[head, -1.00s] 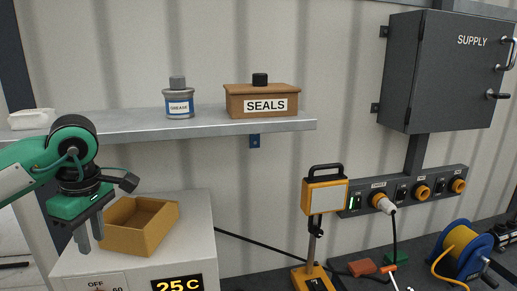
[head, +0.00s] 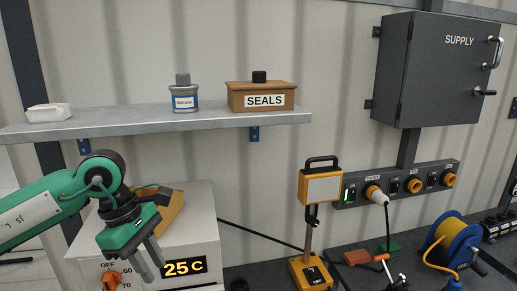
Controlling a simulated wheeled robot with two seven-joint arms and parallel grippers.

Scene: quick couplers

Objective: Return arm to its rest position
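My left wrist hides part of an open tan box (head: 172,212) on top of the unit. My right gripper is not in the head view.
A metal shelf (head: 140,121) above holds a grease can (head: 185,97) and a SEALS box (head: 262,97). A work lamp (head: 320,187), a socket strip (head: 350,190) with a plugged cable and a blue cable reel (head: 455,237) stand right. A SUPPLY cabinet (head: 437,75) hangs upper right.

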